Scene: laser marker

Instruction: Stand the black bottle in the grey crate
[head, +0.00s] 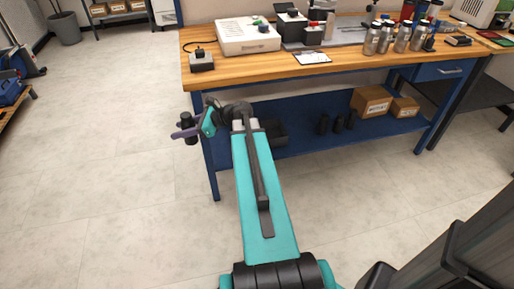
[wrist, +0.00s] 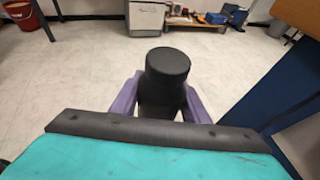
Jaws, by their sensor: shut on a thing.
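My gripper (head: 185,131) has purple fingers and is shut on a black bottle (head: 189,119), held upright in the air to the left of the workbench. In the wrist view the bottle (wrist: 167,70) stands between the two purple fingers (wrist: 165,104), cap up. Its lower part is hidden behind my wrist. A dark grey crate (head: 279,137) sits on the blue lower shelf under the bench. My arm hides its left part, and I cannot see its inside clearly. The gripper is left of the crate, outside the bench legs.
Several dark bottles (head: 338,123) stand on the lower shelf (head: 310,145) right of the crate, with cardboard boxes (head: 371,103) farther right. The wooden benchtop (head: 240,69) overhangs the shelf. A blue leg (head: 209,160) stands at the bench's left front. The floor to the left is clear.

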